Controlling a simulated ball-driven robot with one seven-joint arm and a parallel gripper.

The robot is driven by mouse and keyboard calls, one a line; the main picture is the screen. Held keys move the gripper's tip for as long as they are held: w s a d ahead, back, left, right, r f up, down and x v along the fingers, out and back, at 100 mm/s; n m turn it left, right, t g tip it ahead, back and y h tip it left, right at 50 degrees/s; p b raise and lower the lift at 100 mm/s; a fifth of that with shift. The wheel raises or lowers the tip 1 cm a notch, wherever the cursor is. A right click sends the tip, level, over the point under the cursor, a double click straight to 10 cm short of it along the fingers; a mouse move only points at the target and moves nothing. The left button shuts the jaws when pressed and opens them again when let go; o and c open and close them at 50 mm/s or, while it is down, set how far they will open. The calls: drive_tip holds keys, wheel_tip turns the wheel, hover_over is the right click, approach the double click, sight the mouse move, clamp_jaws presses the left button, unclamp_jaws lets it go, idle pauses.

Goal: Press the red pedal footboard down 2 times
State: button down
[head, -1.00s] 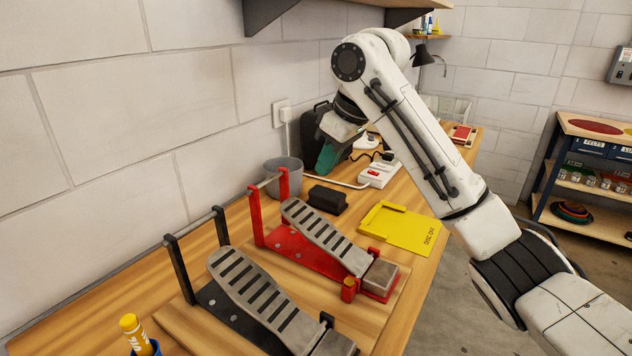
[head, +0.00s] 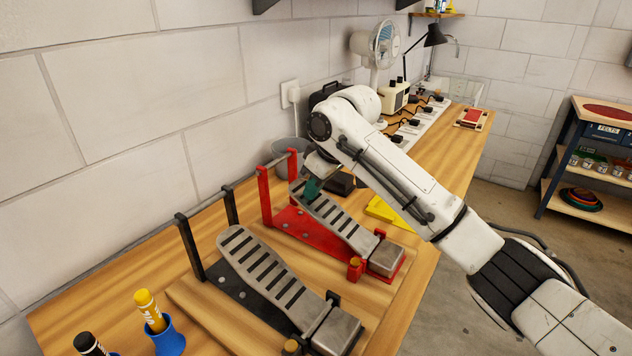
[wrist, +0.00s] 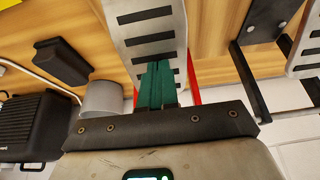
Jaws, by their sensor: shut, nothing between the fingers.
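The red pedal (head: 308,230) stands on the bench, with a red frame and a grey slotted footboard (head: 340,220). My gripper (head: 311,188) is shut and empty, its green fingers at the upper, far end of that footboard. In the wrist view the shut green fingers (wrist: 158,82) lie over the end of the slotted footboard (wrist: 145,25). I cannot tell whether they touch it. The footboard slopes up toward the red posts. My wrist hides part of the red frame.
A black-framed pedal (head: 265,270) stands beside it at the front left. A grey bucket (head: 288,158), a dark block (head: 340,184) and a yellow plate (head: 385,212) are close to my arm. A blue cup (head: 165,338) with a yellow marker stands at the near edge.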

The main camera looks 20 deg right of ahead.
drive_tip(key=shift+a+f, duration=0.1)
drive_tip(key=x, duration=0.6)
drive_tip(key=shift+w+f+p, duration=0.1)
drive_tip(key=shift+f+p, duration=0.15)
drive_tip(key=shift+p, duration=0.1)
drive_tip(key=shift+f, duration=0.35)
drive_tip(key=shift+a, duration=0.1)
drive_tip(key=shift+r+p, duration=0.5)
wheel_tip(320, 180, up, 14)
drive_tip(key=p, duration=0.2)
drive_tip(key=shift+s+d+r, duration=0.2)
drive_tip(key=shift+s+d, duration=0.05)
drive_tip(key=shift+d, duration=0.15)
